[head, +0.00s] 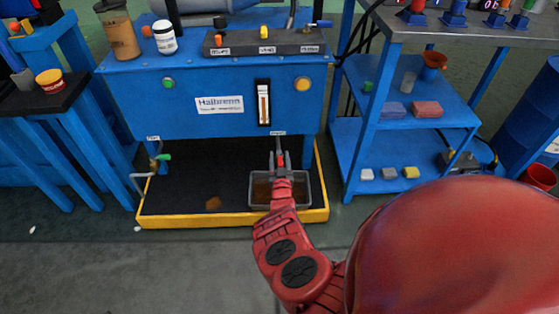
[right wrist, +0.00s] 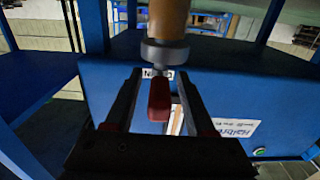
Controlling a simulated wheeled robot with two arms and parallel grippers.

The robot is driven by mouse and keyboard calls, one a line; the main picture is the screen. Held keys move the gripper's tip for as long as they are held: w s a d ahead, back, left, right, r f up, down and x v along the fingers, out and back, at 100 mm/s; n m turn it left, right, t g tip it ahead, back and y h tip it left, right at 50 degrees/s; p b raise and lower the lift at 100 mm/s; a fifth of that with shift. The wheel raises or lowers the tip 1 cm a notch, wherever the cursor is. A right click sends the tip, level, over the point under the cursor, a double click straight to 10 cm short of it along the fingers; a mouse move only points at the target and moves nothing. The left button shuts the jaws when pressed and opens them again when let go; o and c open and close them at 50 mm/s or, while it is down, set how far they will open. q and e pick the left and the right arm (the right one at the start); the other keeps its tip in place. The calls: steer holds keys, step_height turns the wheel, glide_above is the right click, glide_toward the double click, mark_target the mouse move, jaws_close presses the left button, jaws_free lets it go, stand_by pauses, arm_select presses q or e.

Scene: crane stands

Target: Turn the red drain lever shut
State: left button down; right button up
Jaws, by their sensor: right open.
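My right gripper (right wrist: 159,76) is open, with one dark finger on each side of the lever. Gaps show between the lever and both fingers. In the head view my right gripper (head: 280,158) is in front of the blue cabinet's lower edge, under a small label. The lever is small there and partly hidden by my gripper. My left gripper is not in view.
A grey drain pan (head: 303,191) sits below my right gripper, inside a yellow-edged black tray (head: 232,220). A green-handled valve (head: 158,160) is at the tray's left. A blue shelf (head: 393,145) with blocks stands to the right. The cabinet (head: 130,98) is directly behind the gripper.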

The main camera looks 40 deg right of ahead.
steer(key=shift+w+d, duration=0.25)
steer(key=shift+w, duration=0.1)
jaws_close()
stand_by(1.3)
